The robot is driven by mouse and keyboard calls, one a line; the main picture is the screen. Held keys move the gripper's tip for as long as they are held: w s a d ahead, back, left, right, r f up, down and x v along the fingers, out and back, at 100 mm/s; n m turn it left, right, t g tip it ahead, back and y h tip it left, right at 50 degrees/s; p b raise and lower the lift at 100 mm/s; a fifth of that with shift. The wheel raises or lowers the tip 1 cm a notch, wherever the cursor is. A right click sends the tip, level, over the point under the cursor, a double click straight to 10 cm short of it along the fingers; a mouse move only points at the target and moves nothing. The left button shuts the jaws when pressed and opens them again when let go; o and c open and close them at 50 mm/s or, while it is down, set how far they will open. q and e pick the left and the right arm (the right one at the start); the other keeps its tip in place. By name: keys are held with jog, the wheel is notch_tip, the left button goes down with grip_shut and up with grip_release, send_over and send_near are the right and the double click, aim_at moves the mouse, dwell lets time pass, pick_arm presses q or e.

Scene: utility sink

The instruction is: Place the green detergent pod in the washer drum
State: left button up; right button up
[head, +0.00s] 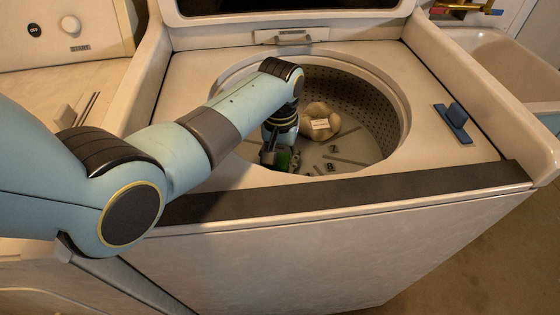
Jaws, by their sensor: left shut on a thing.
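My left gripper (272,157) reaches down into the open drum of the top-loading washer. It is shut on the green detergent pod (283,160), which shows as a small green patch beside the fingers, low inside the drum. The gripper and the drum's front rim hide much of the pod, and I cannot tell whether it touches the drum floor. The washer drum (372,112) has a perforated metal wall and a pale agitator (320,121) in its middle. My right gripper is not in view.
The washer's lid is raised at the back. A blue object (454,119) lies on the washer top to the right of the opening. A utility sink (505,62) stands to the right. A machine with a START button (71,25) stands at the left. The drum's right half is clear.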

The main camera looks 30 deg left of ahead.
aim_at(280, 160)
pick_arm(q)
jog(key=shift+f, duration=0.2)
jog(key=o, duration=0.8)
jog(key=shift+o, duration=0.6)
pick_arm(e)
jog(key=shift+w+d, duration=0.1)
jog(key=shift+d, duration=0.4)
pick_arm(q)
jog(key=shift+r, duration=0.1)
notch_tip(280, 160, up, 12)
jog(key=p, duration=0.2)
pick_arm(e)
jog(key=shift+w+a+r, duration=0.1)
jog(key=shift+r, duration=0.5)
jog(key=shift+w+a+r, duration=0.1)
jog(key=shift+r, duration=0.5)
pick_arm(q)
jog(key=shift+a+r+p, duration=0.1)
jog(key=shift+r+p, duration=0.1)
jog(key=shift+p, duration=0.1)
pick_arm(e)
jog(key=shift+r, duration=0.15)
